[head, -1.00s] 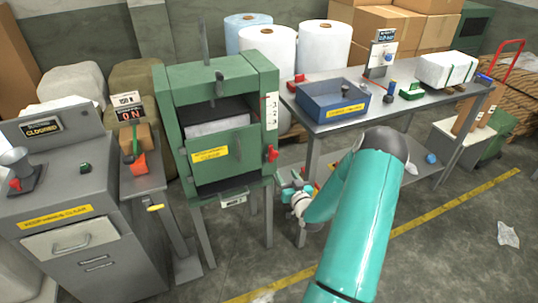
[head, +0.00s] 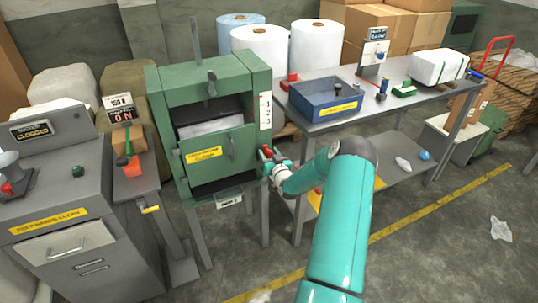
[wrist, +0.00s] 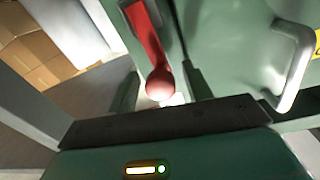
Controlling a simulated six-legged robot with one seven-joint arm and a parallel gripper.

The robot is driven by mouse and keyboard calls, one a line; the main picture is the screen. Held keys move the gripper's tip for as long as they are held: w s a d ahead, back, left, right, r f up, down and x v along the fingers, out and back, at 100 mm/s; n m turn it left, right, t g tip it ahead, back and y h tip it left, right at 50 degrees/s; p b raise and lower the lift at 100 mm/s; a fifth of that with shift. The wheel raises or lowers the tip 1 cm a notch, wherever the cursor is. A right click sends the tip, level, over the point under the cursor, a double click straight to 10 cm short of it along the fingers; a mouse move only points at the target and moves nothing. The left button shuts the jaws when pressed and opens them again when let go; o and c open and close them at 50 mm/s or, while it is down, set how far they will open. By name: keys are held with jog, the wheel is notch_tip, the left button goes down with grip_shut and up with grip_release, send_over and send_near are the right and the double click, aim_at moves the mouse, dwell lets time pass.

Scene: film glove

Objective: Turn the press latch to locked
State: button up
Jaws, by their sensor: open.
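The green press (head: 217,72) stands left of centre in the head view, with a yellow label and a bar handle on its front door (head: 238,146). Its red latch (head: 267,152) is on the right side of the press, partly hidden by my gripper (head: 273,166). In the wrist view the latch is a red lever (wrist: 146,35) ending in a round knob (wrist: 160,84). The knob lies between the two dark fingers of my gripper (wrist: 164,90). The fingers are apart, with a gap showing on either side of the knob; contact cannot be told.
A grey workbench (head: 418,97) with a blue bin (head: 318,105) stands right of the press, close to my forearm. A grey cabinet (head: 60,190) and a small stand with an orange item (head: 136,168) are on the left. The floor at front right is mostly clear.

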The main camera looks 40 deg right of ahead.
grip_shut()
